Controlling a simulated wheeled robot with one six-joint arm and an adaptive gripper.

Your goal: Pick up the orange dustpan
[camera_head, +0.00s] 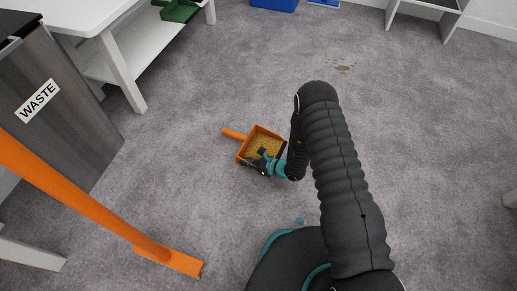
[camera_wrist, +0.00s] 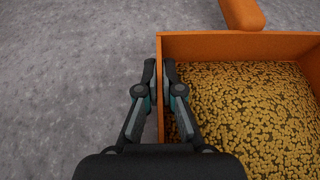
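The orange dustpan (camera_head: 240,152) lies on the grey carpet in the middle of the head view, its handle pointing to the upper left. It holds many small yellow-brown grains. In the wrist view, the dustpan (camera_wrist: 235,46) fills the right half, with part of its handle at the top. My gripper (camera_head: 263,160) is at the dustpan's near side. In the wrist view, my gripper (camera_wrist: 159,72) has one finger outside and one inside the left wall, both close against it. The fingers look closed on this thin wall. The dustpan's underside is hidden.
A grey bin cabinet marked WASTE (camera_head: 65,120) stands at the left. An orange broom-like tool (camera_head: 90,205) slants across the lower left. A white table (camera_head: 125,75) with a green container (camera_head: 179,10) is at the upper left. Carpet right of my arm is mostly clear.

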